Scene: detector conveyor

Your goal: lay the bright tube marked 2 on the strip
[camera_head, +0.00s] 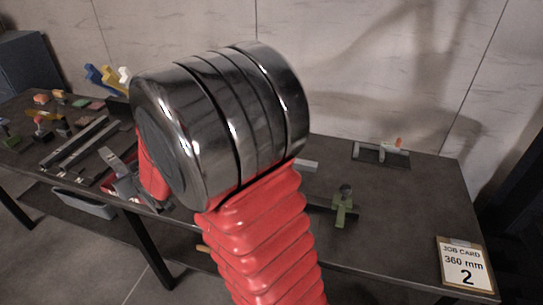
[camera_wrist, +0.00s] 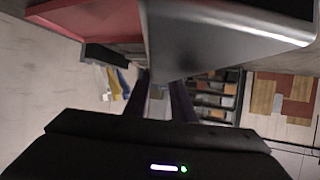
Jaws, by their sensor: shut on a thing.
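My gripper (camera_wrist: 159,80) shows in the wrist view as two dark fingers above a black body. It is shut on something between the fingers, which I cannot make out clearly. A large smooth grey surface (camera_wrist: 215,40) fills the top of this view, close to the camera; I cannot tell what it is. I cannot pick out the bright tube marked 2 or its number. In the head view my red and chrome arm hides the middle of the table, and I cannot make out the strip. A job card (camera_head: 466,265) reads 360 mm and 2.
The dark table (camera_head: 420,215) is mostly clear at right. A green clamp-like piece (camera_head: 343,207) stands near its front edge, and a grey frame with an orange part (camera_head: 381,153) lies at the back. Dark rails (camera_head: 75,148) and several small coloured pieces lie at left.

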